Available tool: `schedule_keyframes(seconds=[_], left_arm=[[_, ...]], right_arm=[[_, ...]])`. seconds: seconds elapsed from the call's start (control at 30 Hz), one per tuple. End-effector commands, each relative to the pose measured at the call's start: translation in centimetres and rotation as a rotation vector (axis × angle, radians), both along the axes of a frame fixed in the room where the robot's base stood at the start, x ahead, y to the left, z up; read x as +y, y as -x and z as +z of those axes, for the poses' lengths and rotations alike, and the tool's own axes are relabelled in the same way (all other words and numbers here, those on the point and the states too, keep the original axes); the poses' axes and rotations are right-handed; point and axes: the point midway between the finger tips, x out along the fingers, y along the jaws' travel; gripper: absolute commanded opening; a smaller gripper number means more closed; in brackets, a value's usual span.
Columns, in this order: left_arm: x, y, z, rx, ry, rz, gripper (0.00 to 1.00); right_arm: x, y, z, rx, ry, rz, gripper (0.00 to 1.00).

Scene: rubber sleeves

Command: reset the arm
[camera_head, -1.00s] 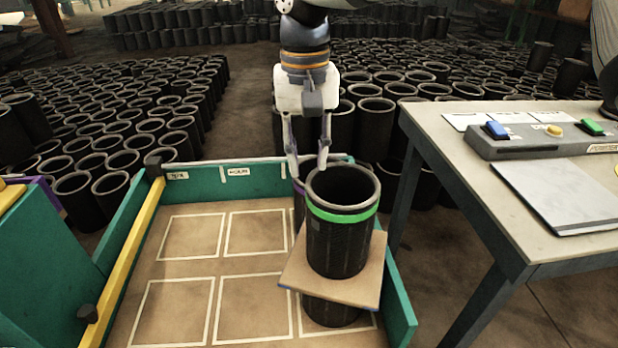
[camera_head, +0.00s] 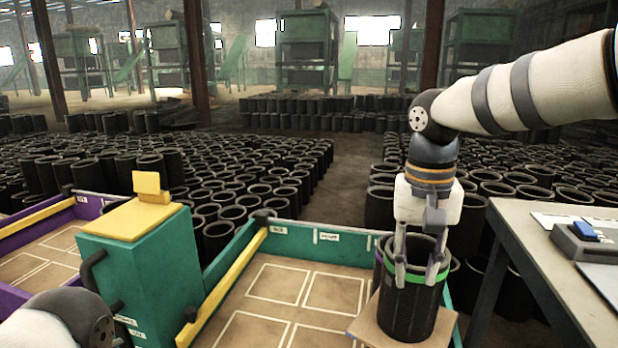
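My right gripper (camera_head: 417,276) points downward at the lower right, its two fingers spread apart with nothing visibly held between them. The fingers overlap the upper front of a black rubber sleeve with a green band (camera_head: 408,318). Whether they touch it I cannot tell. The sleeve stands upright on a tan square board (camera_head: 368,328) at the right side of the green-walled tray (camera_head: 296,234). A sleeve with a purple band (camera_head: 378,258) is mostly hidden behind it. At the lower left only a rounded part of my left arm shows; the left gripper is out of view.
A table (camera_head: 505,240) with a button console (camera_head: 590,243) stands close on the right. A teal box with a yellow top (camera_head: 140,250) separates the tray from a purple-walled tray (camera_head: 88,204) on the left. Many black sleeves fill the floor behind. White-outlined squares in the green-walled tray are empty.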

Motion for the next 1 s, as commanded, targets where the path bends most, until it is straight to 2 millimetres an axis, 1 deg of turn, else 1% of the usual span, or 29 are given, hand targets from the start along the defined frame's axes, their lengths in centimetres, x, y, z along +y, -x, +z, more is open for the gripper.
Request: schedule_keyframes(seconds=[0.1,0.17,0.2,0.27,0.3,0.37,0.4,0.47,0.5,0.57,0.6,0.7,0.8,0.9,1.0], left_arm=[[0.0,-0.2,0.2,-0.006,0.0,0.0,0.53],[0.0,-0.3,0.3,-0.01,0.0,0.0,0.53],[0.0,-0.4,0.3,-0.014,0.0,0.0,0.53],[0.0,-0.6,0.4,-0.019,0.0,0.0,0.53],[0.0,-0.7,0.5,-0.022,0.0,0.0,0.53],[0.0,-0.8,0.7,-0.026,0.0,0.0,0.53],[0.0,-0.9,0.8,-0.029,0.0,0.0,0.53],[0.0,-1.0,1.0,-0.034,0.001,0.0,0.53],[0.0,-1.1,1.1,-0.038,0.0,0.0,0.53],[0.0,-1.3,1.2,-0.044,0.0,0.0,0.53],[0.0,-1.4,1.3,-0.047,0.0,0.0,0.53],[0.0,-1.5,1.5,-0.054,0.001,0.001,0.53],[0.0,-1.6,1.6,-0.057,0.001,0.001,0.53],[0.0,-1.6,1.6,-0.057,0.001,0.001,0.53],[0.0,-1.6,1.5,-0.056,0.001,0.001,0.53]], right_arm=[[1.5,1.9,-7.0,0.052,-0.056,0.072,0.27],[2.3,3.3,-10.7,0.073,-0.092,0.105,0.27],[2.8,4.6,-13.3,0.091,-0.118,0.124,0.27],[3.3,7.1,-17.2,0.116,-0.156,0.147,0.27],[3.6,9.1,-19.8,0.133,-0.181,0.157,0.27],[3.8,12.8,-23.7,0.155,-0.216,0.169,0.27],[3.7,15.7,-26.2,0.169,-0.234,0.169,0.27],[3.2,20.7,-29.4,0.186,-0.25,0.167,0.27],[2.4,24.2,-31.1,0.194,-0.246,0.162,0.27],[0.9,29.2,-32.7,0.202,-0.225,0.156,0.27],[-0.2,32.3,-33.3,0.208,-0.201,0.158,0.27],[-3.1,38.1,-33.3,0.214,-0.129,0.176,0.27],[-5.1,41.2,-32.6,0.217,-0.073,0.199,0.27],[-5.8,42.2,-32.3,0.215,-0.05,0.211,0.27],[-5.9,42.2,-32.3,0.212,-0.049,0.212,0.27]])
